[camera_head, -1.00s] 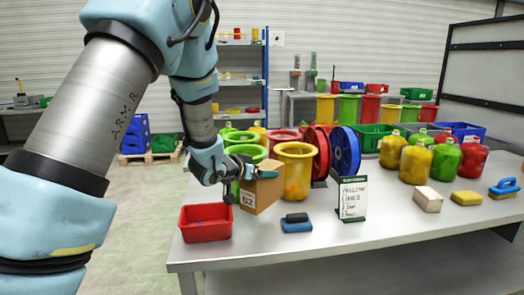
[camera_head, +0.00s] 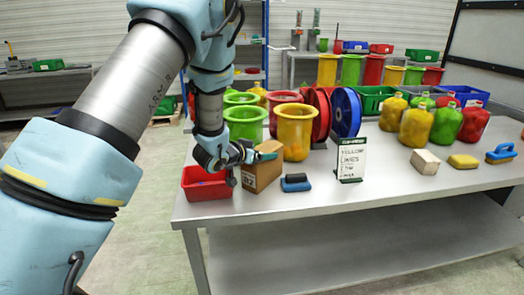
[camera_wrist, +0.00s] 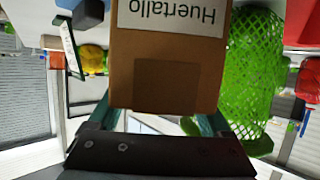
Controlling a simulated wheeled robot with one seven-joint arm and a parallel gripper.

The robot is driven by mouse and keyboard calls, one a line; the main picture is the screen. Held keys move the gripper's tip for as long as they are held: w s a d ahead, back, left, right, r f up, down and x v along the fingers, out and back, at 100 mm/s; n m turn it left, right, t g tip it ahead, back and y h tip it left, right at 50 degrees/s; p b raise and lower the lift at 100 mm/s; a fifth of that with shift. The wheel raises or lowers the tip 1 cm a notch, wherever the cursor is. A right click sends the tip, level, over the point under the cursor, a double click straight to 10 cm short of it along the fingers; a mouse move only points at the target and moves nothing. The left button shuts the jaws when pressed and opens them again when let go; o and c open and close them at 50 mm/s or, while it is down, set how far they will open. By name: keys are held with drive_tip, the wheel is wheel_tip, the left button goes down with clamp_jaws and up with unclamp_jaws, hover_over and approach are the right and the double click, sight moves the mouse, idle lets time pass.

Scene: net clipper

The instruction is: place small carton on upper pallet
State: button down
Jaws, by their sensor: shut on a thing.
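The small brown carton (camera_head: 264,176) is in my gripper (camera_head: 256,156), near the table's left front in the head view. The fingers are shut on the carton, one at each side in the wrist view. There the carton (camera_wrist: 165,70) fills the upper middle, with a white label reading "Huertallo" upside down. I cannot tell whether the carton touches the tabletop. A wooden pallet (camera_head: 166,119) shows on the floor at the back left, mostly hidden behind my arm. No upper pallet can be made out.
A red bin (camera_head: 204,184) stands left of the carton, and a blue-black brush (camera_head: 296,182) lies right of it. A yellow bucket (camera_head: 295,133) and a green one (camera_head: 245,122) stand behind. A sign (camera_head: 352,158) stands on the table (camera_head: 400,198). The floor on the left is clear.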

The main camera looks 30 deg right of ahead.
unclamp_jaws()
drive_tip(key=shift+f, duration=0.1)
drive_tip(key=shift+a+r, duration=0.15)
drive_tip(key=shift+r, duration=0.05)
drive_tip(key=b+v, duration=0.2)
drive_tip(key=v, duration=0.9)
drive_tip(key=shift+a+r+b, duration=0.2)
drive_tip(key=shift+a+b, duration=0.15)
